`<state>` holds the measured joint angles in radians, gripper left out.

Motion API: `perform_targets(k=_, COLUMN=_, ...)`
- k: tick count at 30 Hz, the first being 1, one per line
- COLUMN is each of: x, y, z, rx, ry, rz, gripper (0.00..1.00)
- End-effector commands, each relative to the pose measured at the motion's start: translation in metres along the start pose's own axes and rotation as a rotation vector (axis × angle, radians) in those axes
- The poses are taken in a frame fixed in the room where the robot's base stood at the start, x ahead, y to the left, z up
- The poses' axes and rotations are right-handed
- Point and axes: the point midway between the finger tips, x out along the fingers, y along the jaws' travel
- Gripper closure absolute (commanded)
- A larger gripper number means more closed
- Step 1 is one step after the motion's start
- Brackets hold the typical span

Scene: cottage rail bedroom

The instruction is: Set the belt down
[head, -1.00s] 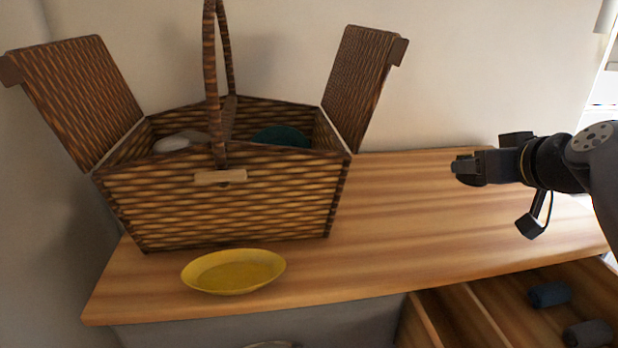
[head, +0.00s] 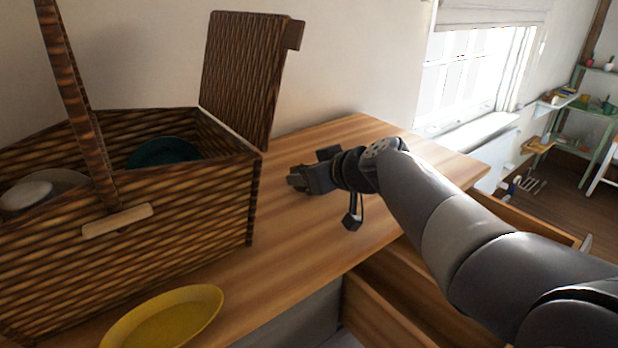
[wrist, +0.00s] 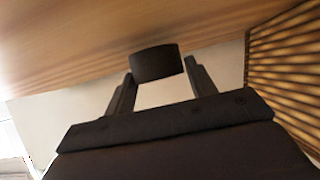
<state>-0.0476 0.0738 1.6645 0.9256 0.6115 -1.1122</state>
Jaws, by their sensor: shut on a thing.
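The belt shows in the wrist view as a small dark rolled piece (wrist: 153,63) between the two fingers of my gripper (wrist: 160,78). In the head view my gripper (head: 298,180) points left, low over the wooden dresser top (head: 330,228), to the right of the wicker basket. My gripper is shut on the belt. The belt is hard to tell from the dark fingers in the head view. I cannot tell whether it touches the wood.
The open wicker basket (head: 190,215) stands at left, holding a teal dish (head: 163,152) and a pale thing (head: 27,195). A yellow plate (head: 165,318) lies in front of it. An open drawer (head: 400,320) juts out below. The wood behind my gripper is clear.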

Motion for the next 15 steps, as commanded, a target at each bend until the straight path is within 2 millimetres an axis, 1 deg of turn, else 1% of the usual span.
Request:
perform_targets(k=1, x=0.0027, y=0.0000, z=0.0052, rx=0.002, ry=-0.001, rz=0.000, gripper=0.77)
perform_targets(k=3, x=0.0046, y=0.0001, z=0.0088, rx=0.001, ry=0.000, rz=0.001, gripper=0.77)
perform_targets(k=10, x=0.0048, y=0.0002, z=0.0089, rx=0.000, ry=0.001, rz=0.001, gripper=0.77)
perform_targets(k=15, x=0.0068, y=0.0001, z=0.0125, rx=-0.001, ry=0.002, rz=0.001, gripper=0.77)
